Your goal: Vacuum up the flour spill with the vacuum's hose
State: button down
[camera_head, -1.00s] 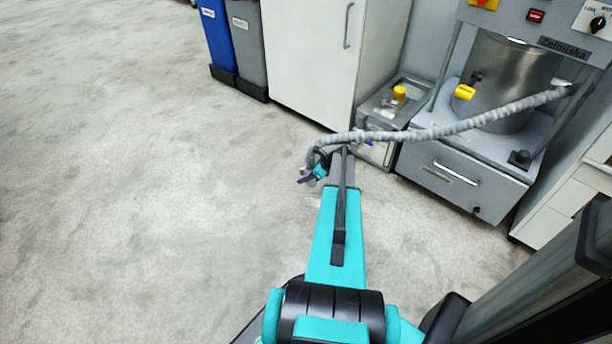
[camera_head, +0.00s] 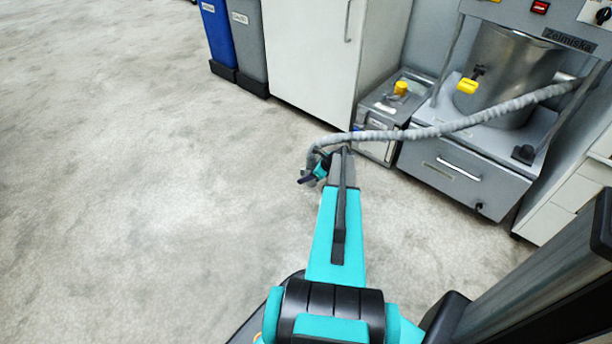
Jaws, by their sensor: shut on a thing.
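The vacuum's grey ribbed hose (camera_head: 450,128) runs from the right side of the steel vacuum drum (camera_head: 503,75) in a shallow arc to the end of my arm. My gripper (camera_head: 312,176) is shut on the hose near its free end, low over the floor. The dark nozzle end points down and left. The fingers are small and partly hidden by my own arm. The flour spill cannot be made out against the pale, mottled floor (camera_head: 150,190).
A blue bin (camera_head: 216,38) and a grey bin (camera_head: 247,42) stand at the back beside a white cabinet (camera_head: 307,55). A low metal box with a yellow knob (camera_head: 401,88) stands left of the vacuum unit. A white drawer unit (camera_head: 568,200) is at the right. The floor at left is open.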

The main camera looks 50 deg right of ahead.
jog(key=shift+f+b, duration=2.5)
jog(key=shift+f, duration=0.65)
jog(key=shift+s+b, duration=3)
jog(key=shift+s, duration=3.45)
jog(key=shift+s+p, duration=0.8)
jog(key=shift+s, duration=1.55)
